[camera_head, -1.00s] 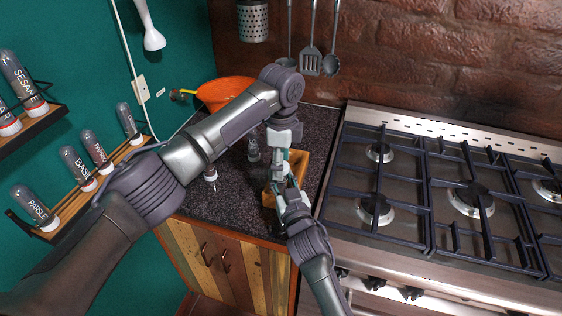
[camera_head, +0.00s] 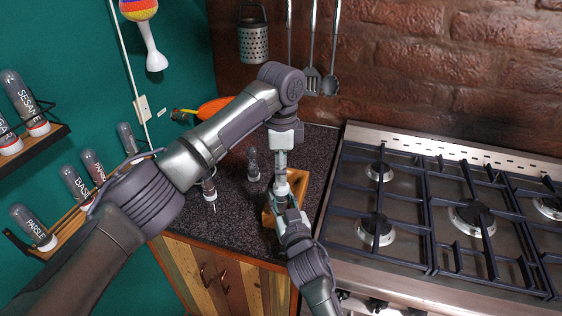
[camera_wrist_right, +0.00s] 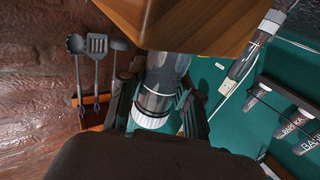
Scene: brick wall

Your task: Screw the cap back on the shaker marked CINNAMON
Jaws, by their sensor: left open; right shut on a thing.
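My right gripper (camera_wrist_right: 160,105) is shut around a clear, grey-tinted shaker (camera_wrist_right: 165,75) with a white ribbed ring at one end (camera_wrist_right: 150,120). I cannot read its label or tell whether the ring is a cap. In the head view my right gripper (camera_head: 283,200) is at the wooden box, and the held shaker is mostly hidden. My left gripper (camera_head: 281,172) is open, pointing down just above my right gripper. Two more shakers stand on the counter, one near the middle (camera_head: 253,166) and one to the left (camera_head: 210,188), partly behind my left arm. I cannot read CINNAMON on any shaker.
A wooden box (camera_head: 302,183) stands on the dark counter (camera_head: 232,222). The stove (camera_head: 400,250) is on the right. Wall racks (camera_head: 72,216) with labelled shakers are on the left. Utensils (camera_head: 313,80) hang at the back.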

